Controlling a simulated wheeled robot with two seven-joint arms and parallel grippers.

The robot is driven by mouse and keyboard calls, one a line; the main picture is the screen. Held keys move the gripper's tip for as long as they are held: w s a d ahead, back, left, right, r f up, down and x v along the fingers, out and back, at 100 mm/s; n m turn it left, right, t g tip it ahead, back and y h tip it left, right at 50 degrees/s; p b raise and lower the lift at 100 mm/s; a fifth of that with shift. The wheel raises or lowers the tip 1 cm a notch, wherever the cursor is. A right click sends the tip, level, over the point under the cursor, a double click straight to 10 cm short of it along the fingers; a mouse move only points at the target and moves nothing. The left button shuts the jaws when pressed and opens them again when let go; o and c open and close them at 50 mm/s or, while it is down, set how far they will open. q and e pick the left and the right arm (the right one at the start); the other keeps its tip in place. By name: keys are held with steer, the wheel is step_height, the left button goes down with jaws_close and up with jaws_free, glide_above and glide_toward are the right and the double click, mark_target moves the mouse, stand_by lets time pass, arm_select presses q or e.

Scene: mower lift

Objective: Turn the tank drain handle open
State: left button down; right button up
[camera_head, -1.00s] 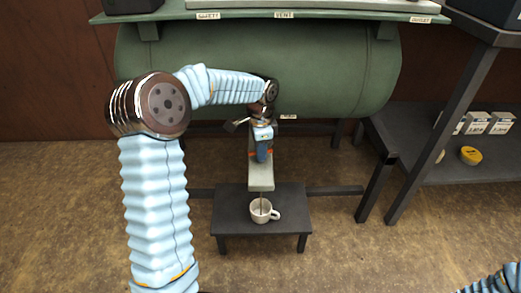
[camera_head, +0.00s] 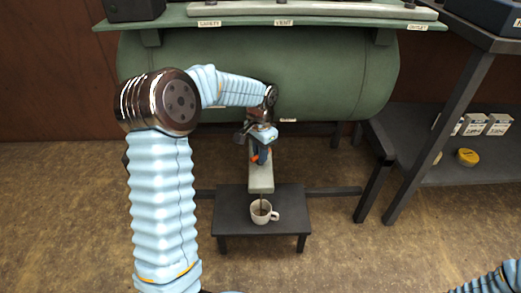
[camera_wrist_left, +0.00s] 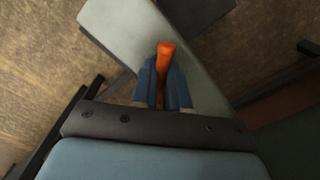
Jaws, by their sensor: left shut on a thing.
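The green tank (camera_head: 300,75) lies across the back. Below it a pale grey bar (camera_head: 260,178) reaches forward over a low black stand. My left gripper (camera_head: 262,156) is under the tank, over this bar. Its blue fingers are shut on the orange drain handle (camera_wrist_left: 165,56), whose end sticks out between them in the left wrist view. A little orange also shows beside the fingers in the head view. The valve body is mostly hidden by my wrist. A white mug (camera_head: 259,217) stands under the bar's front end, with a thin dark line above it and something dark inside. My right gripper is out of view.
The black stand (camera_head: 232,222) carries the mug. A dark shelf (camera_head: 440,172) at the right holds white boxes (camera_head: 497,124) and a yellow round thing (camera_head: 467,157). Dark frame legs stand between the tank and shelf. The floor in front is clear.

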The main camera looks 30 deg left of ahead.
arm_select(q)
steer(key=n+p, duration=0.2)
steer(key=n, duration=0.4)
steer(key=shift+r+n, duration=0.1)
steer(key=shift+n, duration=0.2)
steer(key=n+p, duration=0.2)
steer(key=n, duration=0.4)
stand_by(0.4)
steer(key=c, duration=1.1)
jaws_free()
steer(key=shift+o, duration=0.2)
step_height(320, 180, up, 12)
steer(key=p, duration=0.2)
